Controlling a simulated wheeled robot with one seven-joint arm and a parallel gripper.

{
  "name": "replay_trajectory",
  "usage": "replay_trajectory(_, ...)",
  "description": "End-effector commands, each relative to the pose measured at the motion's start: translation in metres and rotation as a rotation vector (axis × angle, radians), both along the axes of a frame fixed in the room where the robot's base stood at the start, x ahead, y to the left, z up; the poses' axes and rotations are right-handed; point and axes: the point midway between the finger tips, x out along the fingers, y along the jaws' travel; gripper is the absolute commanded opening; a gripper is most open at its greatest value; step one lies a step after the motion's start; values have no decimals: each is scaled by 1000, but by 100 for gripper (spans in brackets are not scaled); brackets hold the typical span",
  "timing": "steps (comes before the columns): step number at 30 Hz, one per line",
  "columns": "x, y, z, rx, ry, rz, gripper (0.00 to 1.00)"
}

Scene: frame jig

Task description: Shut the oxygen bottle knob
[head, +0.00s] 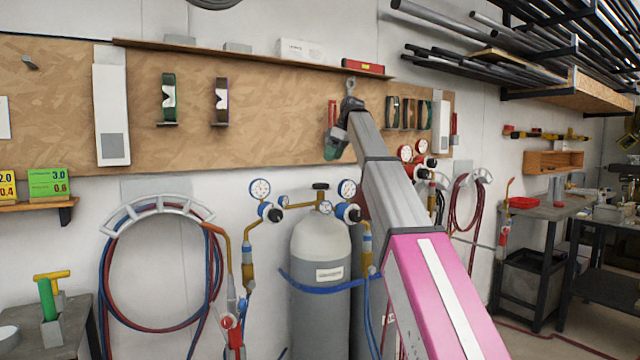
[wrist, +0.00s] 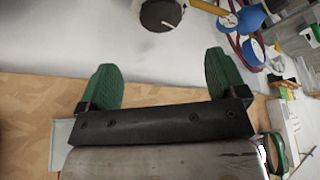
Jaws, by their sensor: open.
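The grey oxygen bottle (head: 320,245) stands against the wall with a blue strap around it. Its black knob (head: 320,187) sits on top, between two regulators with gauges. My gripper (head: 334,150) is up in front of the brown board, above the knob and apart from it. In the wrist view, the two green fingers of my gripper (wrist: 162,72) are spread wide with nothing between them. A dark round cap (wrist: 160,14) with a pale mark, apparently the knob, shows beyond the fingers, cut by the top edge. I cannot tell how far the knob is turned.
Pressure gauges (head: 260,188) and blue regulator fittings flank the knob closely. A second bottle stands partly hidden behind my arm. Coiled hoses (head: 160,325) hang at left. A shelf (head: 250,58) runs above the board. A workbench (head: 545,212) stands at right.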

Motion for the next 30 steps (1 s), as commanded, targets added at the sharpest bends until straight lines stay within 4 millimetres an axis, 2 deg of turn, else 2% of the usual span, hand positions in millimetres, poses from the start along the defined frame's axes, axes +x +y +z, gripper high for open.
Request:
replay_trajectory(5,0,7,-19,0,3,1,91)
replay_trajectory(12,5,23,-59,0,3,1,91)
replay_trajectory(18,8,33,-85,1,2,1,91)
replay_trajectory(24,10,38,-97,0,1,0,91)
replay_trajectory(30,11,39,-99,0,0,0,91)
